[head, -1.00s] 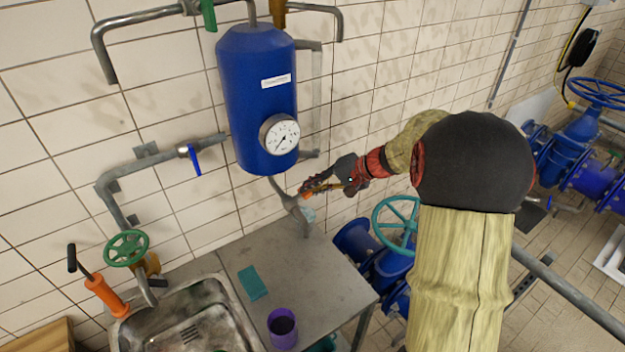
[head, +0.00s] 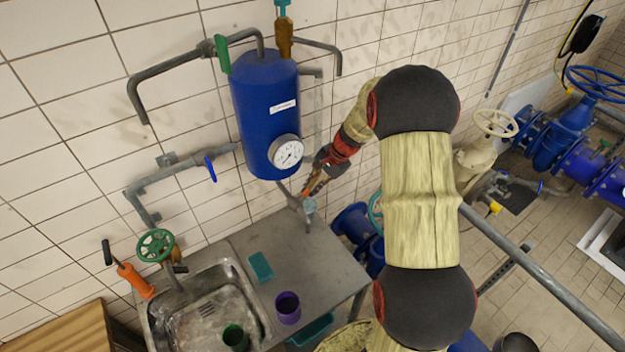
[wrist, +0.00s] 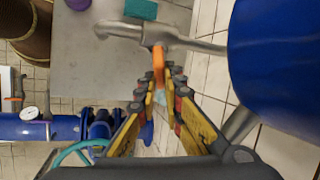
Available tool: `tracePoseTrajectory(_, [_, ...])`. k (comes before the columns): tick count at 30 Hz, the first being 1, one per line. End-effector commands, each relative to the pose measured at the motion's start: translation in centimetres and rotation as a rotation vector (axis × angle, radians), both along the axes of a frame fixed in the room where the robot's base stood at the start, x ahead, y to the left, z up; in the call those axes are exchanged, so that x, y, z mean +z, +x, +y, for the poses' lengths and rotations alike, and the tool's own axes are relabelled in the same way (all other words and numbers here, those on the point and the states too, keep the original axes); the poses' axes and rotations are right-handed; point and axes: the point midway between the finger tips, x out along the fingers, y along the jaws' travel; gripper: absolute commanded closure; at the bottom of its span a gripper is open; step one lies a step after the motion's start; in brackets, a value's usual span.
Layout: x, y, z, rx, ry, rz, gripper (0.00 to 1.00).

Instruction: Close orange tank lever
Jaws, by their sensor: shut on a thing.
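The blue tank (head: 262,105) hangs on the tiled wall with a round dial gauge (head: 286,153) on its front. A grey pipe with a tap (head: 292,199) comes out below it. The orange lever (wrist: 158,62) sits on this pipe in the wrist view and points down toward my fingers. My gripper (wrist: 160,86) is shut on the lever's lower end, between its yellow and black fingertips. In the head view my gripper (head: 314,184) is beside the tap, below and right of the tank, and largely hides the lever.
A metal counter (head: 325,262) with a sink (head: 215,300) lies below, holding a purple cup (head: 287,307) and a teal sponge (head: 261,266). Blue pipework (head: 352,222) stands right of the counter. A blue-handled valve (head: 210,168) is left of the tank.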

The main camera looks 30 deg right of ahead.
Motion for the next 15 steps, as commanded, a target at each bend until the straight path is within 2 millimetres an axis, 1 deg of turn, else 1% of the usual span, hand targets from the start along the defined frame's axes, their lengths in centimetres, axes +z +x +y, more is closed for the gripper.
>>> tracePoseTrajectory(6, [-0.12,-0.09,0.17,-0.024,0.002,0.056,1.0])
tracePoseTrajectory(15, [-0.32,-0.12,0.18,-0.033,0.002,0.074,1.0])
